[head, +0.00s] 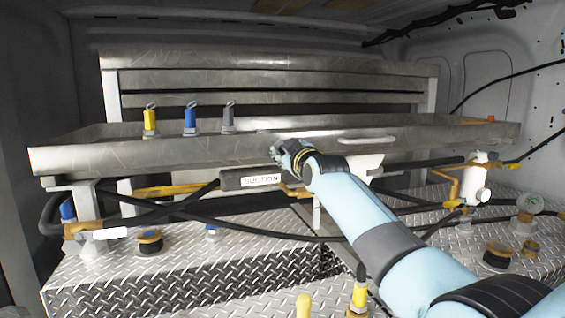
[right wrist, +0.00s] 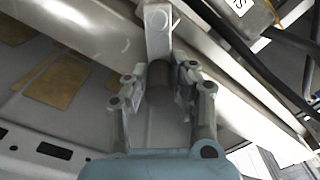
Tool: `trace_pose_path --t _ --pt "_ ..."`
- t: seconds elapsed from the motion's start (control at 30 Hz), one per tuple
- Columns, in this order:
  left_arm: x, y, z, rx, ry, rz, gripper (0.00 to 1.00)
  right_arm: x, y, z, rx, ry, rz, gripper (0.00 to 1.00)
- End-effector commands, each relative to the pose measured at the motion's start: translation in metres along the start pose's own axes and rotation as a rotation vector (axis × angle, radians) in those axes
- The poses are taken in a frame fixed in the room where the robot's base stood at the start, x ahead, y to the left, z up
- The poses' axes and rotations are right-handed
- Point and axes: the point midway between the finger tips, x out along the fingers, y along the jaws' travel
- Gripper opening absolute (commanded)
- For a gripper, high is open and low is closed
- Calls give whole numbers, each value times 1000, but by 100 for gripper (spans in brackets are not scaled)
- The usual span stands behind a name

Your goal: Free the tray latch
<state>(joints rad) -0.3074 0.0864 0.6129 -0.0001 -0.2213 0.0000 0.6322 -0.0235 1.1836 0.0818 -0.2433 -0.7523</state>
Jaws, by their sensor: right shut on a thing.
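The long metal tray (head: 220,150) spans the head view, with a pale handle (head: 367,139) on its front wall right of my arm. My right gripper (head: 290,158) is at the tray's front wall near the middle, and the hand hides what it holds there. In the right wrist view my right gripper (right wrist: 163,82) is shut on a dark round knob (right wrist: 160,74), with one finger on each side. The knob sits below a pale metal bracket (right wrist: 158,32), which looks like part of the tray latch. My left gripper is not in view.
Yellow, blue and grey capped fittings (head: 190,121) stand along the tray. Below are a box labelled SUCTION (head: 250,179), dark hoses (head: 250,232) and a diamond-plate deck (head: 110,262) with several caps. A white and orange valve (head: 478,178) is at right.

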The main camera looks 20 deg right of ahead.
Motion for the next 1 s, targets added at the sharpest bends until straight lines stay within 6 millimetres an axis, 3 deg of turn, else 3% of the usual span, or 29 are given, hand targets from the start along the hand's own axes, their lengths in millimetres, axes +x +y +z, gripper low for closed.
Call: trace_pose_path --t 0.2,0.6,1.0 --pt "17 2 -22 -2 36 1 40 0 -12 5 -204 -1 -2 0" --pt "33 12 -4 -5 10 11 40 -1 -30 12 -584 -1 -4 0" --pt "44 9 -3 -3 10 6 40 -1 -44 26 -953 -1 -4 0"
